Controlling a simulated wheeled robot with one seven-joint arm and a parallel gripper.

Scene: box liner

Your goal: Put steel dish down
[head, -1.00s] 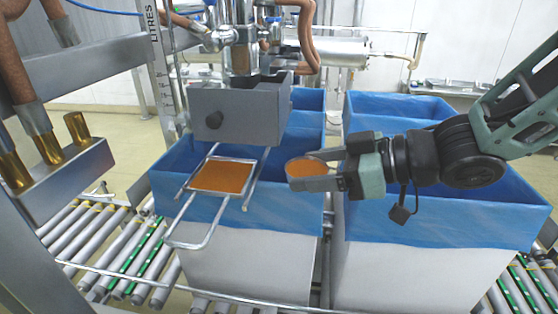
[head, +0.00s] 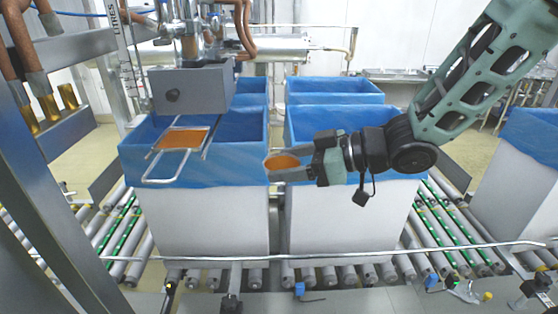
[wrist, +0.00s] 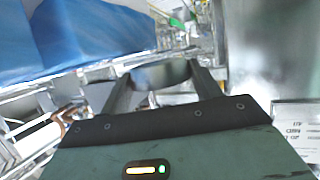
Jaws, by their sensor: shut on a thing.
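The steel dish (head: 283,163) is small and round and shows an orange-brown content. My gripper (head: 290,169) is shut on it and holds it in the air, roughly level, in front of the gap between the two nearer blue-lined boxes. In the wrist view the dish (wrist: 160,74) shows edge-on and blurred between my fingers. Nothing is seen under the dish that touches it.
White boxes with blue liners (head: 345,125) stand on a roller conveyor (head: 340,276). A steel frame holding an orange-filled tray (head: 184,139) sits over the left box, below a grey metal housing (head: 195,90). A steel rail (head: 330,257) runs along the front.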

